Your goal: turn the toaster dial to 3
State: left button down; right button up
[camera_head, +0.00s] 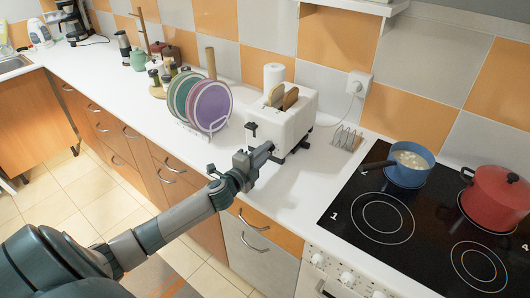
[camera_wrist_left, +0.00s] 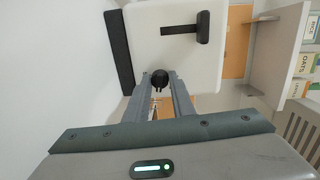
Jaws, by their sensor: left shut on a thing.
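The white toaster (camera_head: 300,118) stands on the counter with two brown slices of bread (camera_head: 283,97) in its top. A black lever (camera_head: 251,130) sticks out of its front face. My left gripper (camera_head: 268,148) is at the toaster's lower front and hides the dial in the head view. In the left wrist view, the round black dial (camera_wrist_left: 160,77) sits between the fingertips of my left gripper (camera_wrist_left: 160,83), which is shut on it. The T-shaped lever (camera_wrist_left: 187,28) is beside it on the toaster face (camera_wrist_left: 150,48). The dial's number marks cannot be read. My right gripper is not in view.
A rack of plates (camera_head: 211,106) stands left of the toaster, with a paper roll (camera_head: 273,76) behind it. To the right are a small wire rack (camera_head: 346,138), a blue pan (camera_head: 408,174) and a red pot (camera_head: 494,198) on the black stove. The counter before the toaster is clear.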

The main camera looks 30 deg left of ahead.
pick_arm(q)
jog(key=c, duration=1.5)
grip_release()
jog(key=shift+s, duration=0.1)
jog(key=shift+s+f, duration=0.1)
jog(key=shift+s, duration=0.45)
jog(key=shift+s+d+r+b, duration=0.15)
jog(key=shift+s+b, duration=0.6)
jog(key=shift+s, duration=1.9)
jog(key=shift+s+a+r+b, duration=0.2)
jog(key=shift+s+b, duration=0.6)
jog(key=shift+s, duration=1.9)
jog(key=shift+s+d+r+b, duration=0.2)
jog(key=shift+s+b, duration=0.55)
jog(key=shift+s, duration=1.9)
